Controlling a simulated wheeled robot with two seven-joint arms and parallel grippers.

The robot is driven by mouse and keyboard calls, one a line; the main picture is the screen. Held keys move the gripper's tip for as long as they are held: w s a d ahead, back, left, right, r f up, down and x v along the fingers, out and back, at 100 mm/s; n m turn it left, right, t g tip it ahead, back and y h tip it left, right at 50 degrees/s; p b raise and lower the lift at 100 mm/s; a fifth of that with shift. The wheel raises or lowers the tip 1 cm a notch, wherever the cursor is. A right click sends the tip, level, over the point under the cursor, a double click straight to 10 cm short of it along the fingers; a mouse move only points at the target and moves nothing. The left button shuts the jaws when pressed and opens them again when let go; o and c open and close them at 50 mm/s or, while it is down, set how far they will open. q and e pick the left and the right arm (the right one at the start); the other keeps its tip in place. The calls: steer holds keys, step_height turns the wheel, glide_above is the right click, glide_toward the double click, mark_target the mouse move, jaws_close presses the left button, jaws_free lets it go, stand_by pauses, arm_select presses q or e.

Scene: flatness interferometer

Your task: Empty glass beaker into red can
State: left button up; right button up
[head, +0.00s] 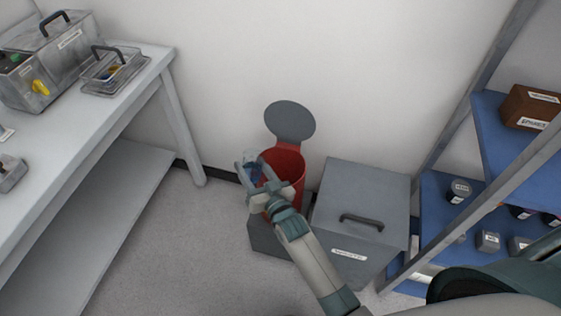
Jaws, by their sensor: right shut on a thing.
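The red can (290,163) stands on the floor against the wall, with its round grey lid (290,119) raised at the back. My right gripper (256,174) is at the can's left rim, shut on the glass beaker (250,160). The beaker is clear, with something blue showing in or behind it. The gripper hides part of the beaker and of the can's front. I cannot tell how far the beaker is tilted or whether it is over the opening. My left gripper is not in view.
A grey lidded bin (362,200) stands right of the can. A blue-shelved rack (440,200) with jars and a brown box (530,107) is at the right. A workbench (60,150) with a metal instrument (55,60) and a clear case (112,72) is at the left. The floor between is clear.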

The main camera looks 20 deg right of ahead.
steer(key=shift+w+d+r+m, duration=0.1)
steer(key=shift+d+r+m, duration=0.1)
steer(key=shift+r+m, duration=0.1)
steer(key=shift+d+f+m, duration=0.15)
steer(key=shift+f+m, duration=0.15)
steer(key=shift+f, duration=0.15)
steer(key=shift+w+d+f+m+g+b, duration=0.1)
steer(key=shift+w+d+m+g+b, duration=0.1)
steer(key=shift+m+g+b, duration=0.1)
steer(key=shift+d, duration=0.2)
steer(key=shift+w+d+r+m+p, duration=0.3)
steer(key=shift+r+m, duration=0.2)
steer(key=shift+m, duration=0.3)
steer(key=shift+d+f, duration=0.1)
steer(key=shift+f, duration=0.15)
steer(key=shift+f+m+g+y+b, duration=0.15)
steer(key=shift+m+g+y+b, duration=0.15)
steer(key=shift+m+g+b, duration=0.15)
steer(key=shift+f+m+b, duration=0.35)
steer(key=shift+m+b, duration=0.25)
steer(key=shift+m, duration=0.35)
steer(key=shift+r, duration=0.2)
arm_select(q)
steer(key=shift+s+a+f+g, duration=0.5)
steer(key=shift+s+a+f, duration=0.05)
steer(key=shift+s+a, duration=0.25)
arm_select(e)
steer(key=shift+r+m+g+y, duration=0.2)
steer(key=shift+m+g+y, duration=0.15)
steer(key=shift+m, duration=0.15)
